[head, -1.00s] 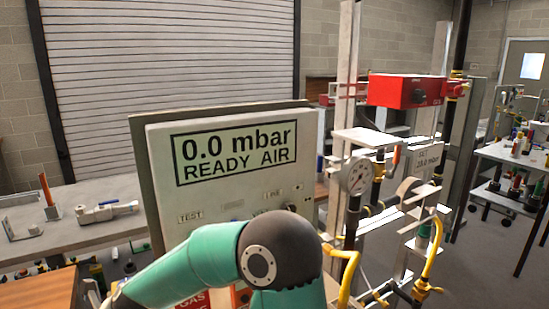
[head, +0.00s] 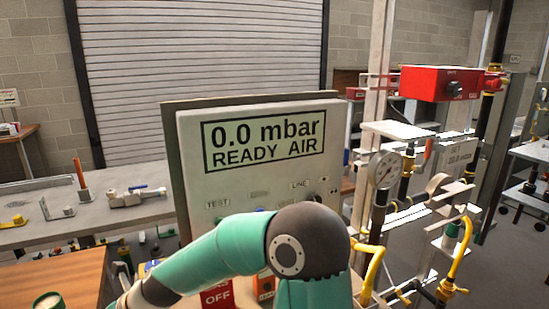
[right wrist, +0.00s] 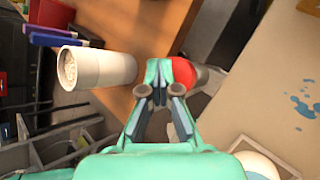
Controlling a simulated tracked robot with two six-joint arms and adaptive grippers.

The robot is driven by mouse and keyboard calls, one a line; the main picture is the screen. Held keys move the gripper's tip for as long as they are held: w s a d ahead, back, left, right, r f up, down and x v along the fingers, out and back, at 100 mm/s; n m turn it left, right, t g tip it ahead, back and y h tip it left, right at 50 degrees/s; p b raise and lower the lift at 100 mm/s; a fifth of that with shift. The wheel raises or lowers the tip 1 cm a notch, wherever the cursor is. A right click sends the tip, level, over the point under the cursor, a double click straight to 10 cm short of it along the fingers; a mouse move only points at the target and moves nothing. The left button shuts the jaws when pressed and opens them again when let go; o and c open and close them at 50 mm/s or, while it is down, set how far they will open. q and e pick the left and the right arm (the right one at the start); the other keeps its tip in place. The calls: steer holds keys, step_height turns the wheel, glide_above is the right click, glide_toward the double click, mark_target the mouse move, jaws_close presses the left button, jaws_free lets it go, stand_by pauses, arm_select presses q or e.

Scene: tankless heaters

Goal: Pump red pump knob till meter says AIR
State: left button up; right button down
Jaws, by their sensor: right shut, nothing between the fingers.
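The meter panel (head: 262,185) stands in the middle of the head view, and its display (head: 265,140) reads "0.0 mbar READY AIR". In the right wrist view, my right gripper (right wrist: 162,72) is shut and empty. A red knob (right wrist: 184,73) with a pale collar is right beside the right finger; I cannot tell whether they touch. In the head view one of my arms crosses in front of the panel's lower part and hides some of its controls. No gripper shows there, and my left gripper is in neither view.
In the right wrist view a white cylinder (right wrist: 95,67) lies left of the fingers, near a wooden surface (right wrist: 130,25). In the head view a round gauge (head: 385,170), yellow pipes (head: 452,265) and a red box (head: 440,83) stand right of the panel. A grey bench (head: 30,210) is at left.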

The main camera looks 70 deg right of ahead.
steer(key=shift+f, duration=0.25)
stand_by(0.4)
steer(key=shift+r, duration=0.1)
steer(key=shift+r+p, duration=0.55)
steer(key=shift+p, duration=0.1)
step_height(320, 180, up, 6)
steer(key=p, duration=0.6)
steer(key=shift+r+p, duration=0.1)
steer(key=shift+p, duration=0.3)
stand_by(0.5)
